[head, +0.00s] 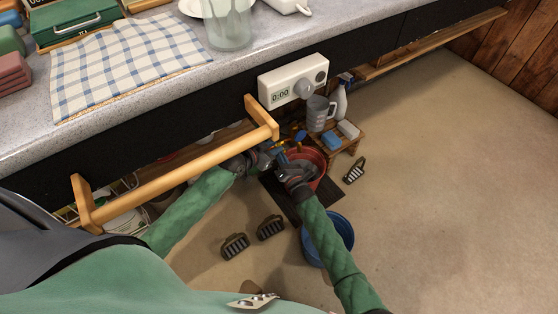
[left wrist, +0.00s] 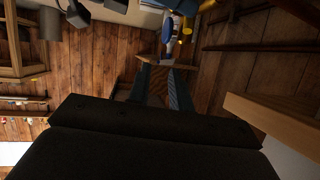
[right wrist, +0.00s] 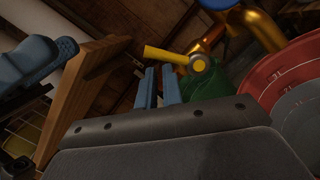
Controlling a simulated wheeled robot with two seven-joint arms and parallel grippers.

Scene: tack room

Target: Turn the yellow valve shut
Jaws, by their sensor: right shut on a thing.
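The yellow valve (right wrist: 172,56) shows in the right wrist view as a short bar handle with a round hub, beside brass pipework (right wrist: 262,30). My right gripper (right wrist: 159,70) has its blue fingers close together at the bar and is shut on it; the exact contact is hard to see. In the head view my right gripper (head: 287,162) reaches down over the red bucket, and the valve is mostly hidden. My left gripper (head: 262,155) is close to its left. In the left wrist view the left fingers (left wrist: 163,68) stand apart with nothing between them.
A wooden rail (head: 185,160) juts from the counter front above my left arm. A red bucket (head: 318,160) lies under the pipework, a blue bucket (head: 345,235) beside my right forearm. A small stool (head: 350,143) holds a jug, sponges and a spray bottle. Brushes lie on the floor.

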